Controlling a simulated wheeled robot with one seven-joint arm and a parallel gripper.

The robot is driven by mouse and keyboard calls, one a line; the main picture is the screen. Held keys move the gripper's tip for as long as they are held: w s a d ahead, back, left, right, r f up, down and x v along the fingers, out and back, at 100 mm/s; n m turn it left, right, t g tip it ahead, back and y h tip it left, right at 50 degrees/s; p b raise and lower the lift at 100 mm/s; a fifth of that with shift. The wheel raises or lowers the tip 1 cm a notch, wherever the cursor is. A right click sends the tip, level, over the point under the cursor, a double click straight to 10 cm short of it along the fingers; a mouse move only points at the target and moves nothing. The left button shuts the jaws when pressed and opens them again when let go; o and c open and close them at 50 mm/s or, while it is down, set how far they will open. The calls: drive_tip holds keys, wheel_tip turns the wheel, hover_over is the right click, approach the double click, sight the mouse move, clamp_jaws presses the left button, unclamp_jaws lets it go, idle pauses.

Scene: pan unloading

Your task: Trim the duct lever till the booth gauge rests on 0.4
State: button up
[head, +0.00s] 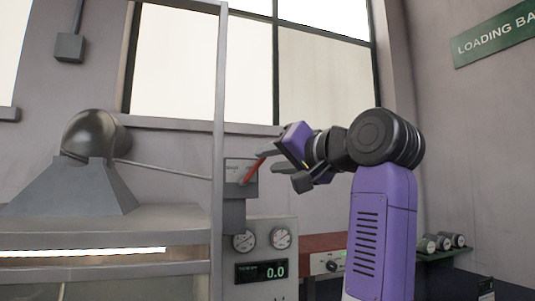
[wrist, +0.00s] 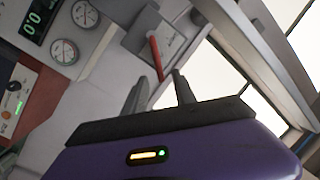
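The red duct lever (head: 253,170) sits on a grey plate (head: 238,168) fixed to the booth's upright post. It slants up to the right. In the wrist view the lever (wrist: 155,55) has its free end between my fingertips, with gaps visible on both sides. My gripper (head: 267,162) is open, its two fingers pointing left at the lever; they also show in the wrist view (wrist: 158,80). Below the plate, a panel carries two round dials, left (head: 243,240) and right (head: 281,238); their needles are too small to read. A digital display (head: 262,271) under them reads 0.0.
A grey hood with a round duct (head: 97,133) stands at left, with a thin rod running toward the lever plate. Several small gauges (head: 444,242) lie on a green shelf at right.

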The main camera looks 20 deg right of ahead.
drive_tip(key=shift+x, duration=1.15)
clamp_jaws()
idle(0.6)
